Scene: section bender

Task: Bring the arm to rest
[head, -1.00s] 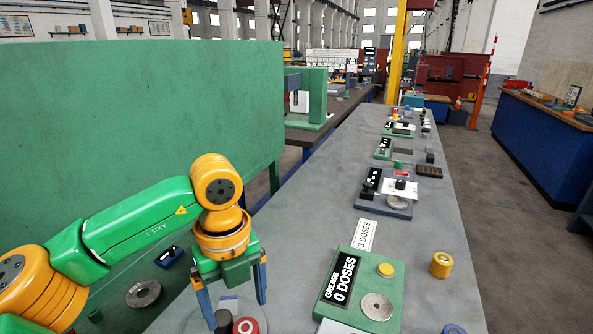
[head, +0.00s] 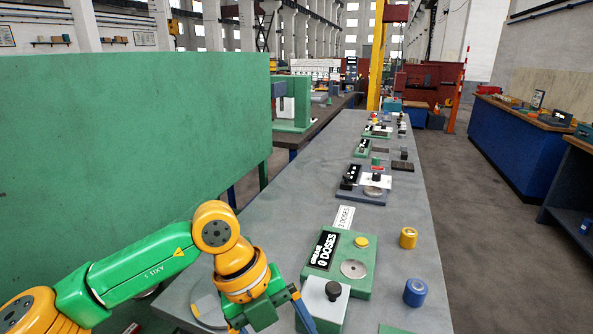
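My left gripper (head: 271,322) is low in the head view, on the left part of the grey bench (head: 400,215). It points down with its blue fingers apart, and I see nothing held between them; the fingertips are cut off by the bottom edge. My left arm (head: 130,272), green and orange, comes in from the lower left, bent at the wrist. A white box with a black knob (head: 333,289) stands just right of the gripper. My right gripper is not in view.
A green grease box (head: 312,270) reading "0 DOSES" lies beyond the white box. A yellow cylinder (head: 408,237) and a blue cylinder (head: 415,292) stand to its right. A tall green panel (head: 130,150) borders the left. The aisle floor (head: 480,240) is clear on the right.

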